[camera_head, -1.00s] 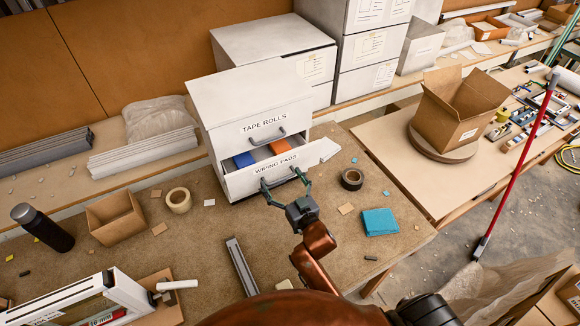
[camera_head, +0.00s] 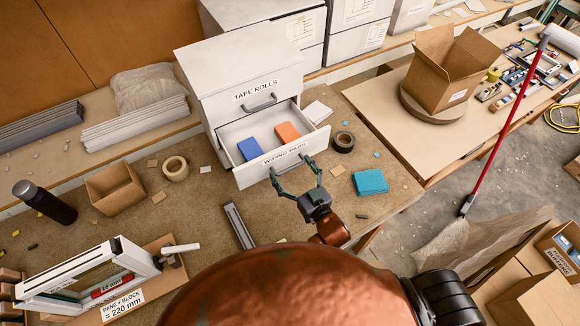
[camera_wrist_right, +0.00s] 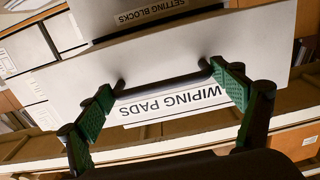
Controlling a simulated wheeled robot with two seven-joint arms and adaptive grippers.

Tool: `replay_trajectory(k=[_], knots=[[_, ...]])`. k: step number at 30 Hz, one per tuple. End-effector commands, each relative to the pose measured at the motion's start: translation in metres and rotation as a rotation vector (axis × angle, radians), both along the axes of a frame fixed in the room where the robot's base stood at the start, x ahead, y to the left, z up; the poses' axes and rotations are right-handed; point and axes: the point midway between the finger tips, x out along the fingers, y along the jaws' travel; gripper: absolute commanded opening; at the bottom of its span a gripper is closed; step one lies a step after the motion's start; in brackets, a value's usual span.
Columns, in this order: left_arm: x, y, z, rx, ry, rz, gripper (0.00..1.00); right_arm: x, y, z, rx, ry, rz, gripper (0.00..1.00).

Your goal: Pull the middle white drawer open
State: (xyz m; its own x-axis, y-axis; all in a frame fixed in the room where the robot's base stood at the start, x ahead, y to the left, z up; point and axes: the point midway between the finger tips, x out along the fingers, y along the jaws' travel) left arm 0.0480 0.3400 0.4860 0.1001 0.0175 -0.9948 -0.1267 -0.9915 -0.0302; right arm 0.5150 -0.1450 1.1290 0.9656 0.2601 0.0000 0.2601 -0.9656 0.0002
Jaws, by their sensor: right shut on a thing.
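The white cabinet (camera_head: 235,92) has a top drawer labelled TAPE ROLLS (camera_head: 225,105). Below it, the middle drawer (camera_head: 250,174), labelled WIPING PADS, stands pulled well out. A blue pad (camera_head: 249,149) and an orange pad (camera_head: 287,132) lie inside it. My right gripper (camera_head: 294,172) is at the drawer's front, its green fingers shut on the grey handle (camera_wrist_right: 165,88). In the right wrist view, the fingers sit near the two ends of the handle, and a lower front labelled SETTING BLOCKS (camera_wrist_right: 150,14) shows. My left gripper is not in view.
A black tape roll (camera_head: 343,141) and a teal pad (camera_head: 370,182) lie right of the drawer. A cream tape roll (camera_head: 175,168), a small open box (camera_head: 115,188) and a dark bottle (camera_head: 44,202) stand left. A grey metal strip (camera_head: 239,226) lies in front.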

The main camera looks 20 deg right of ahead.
Motion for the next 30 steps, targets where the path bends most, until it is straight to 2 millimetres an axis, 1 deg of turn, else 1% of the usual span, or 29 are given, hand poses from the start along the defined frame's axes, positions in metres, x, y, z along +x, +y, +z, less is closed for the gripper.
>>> replay_trajectory(k=[2,3,6,14,18,20,23,30], knots=[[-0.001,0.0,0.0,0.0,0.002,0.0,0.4,0.0,0.0,0.0,0.003,0.0,0.0,0.43],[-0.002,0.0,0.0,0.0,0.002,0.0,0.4,0.0,0.0,0.0,0.003,0.0,0.0,0.87],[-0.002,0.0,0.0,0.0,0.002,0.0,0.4,0.0,0.0,0.0,0.002,0.0,0.0,0.94],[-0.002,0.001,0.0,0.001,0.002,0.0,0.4,0.0,0.0,0.0,0.001,0.0,0.0,0.94],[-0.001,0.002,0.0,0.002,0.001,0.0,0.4,-0.007,-0.002,-0.001,-0.001,0.002,0.0,0.94],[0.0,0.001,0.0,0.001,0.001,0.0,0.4,-0.015,-0.004,-0.001,-0.001,0.003,-0.001,0.94],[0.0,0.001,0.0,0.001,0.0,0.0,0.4,-0.033,-0.009,-0.001,0.0,0.003,-0.001,0.94],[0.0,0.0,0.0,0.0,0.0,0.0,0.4,-0.082,-0.022,-0.002,0.001,0.004,-0.002,0.94]])
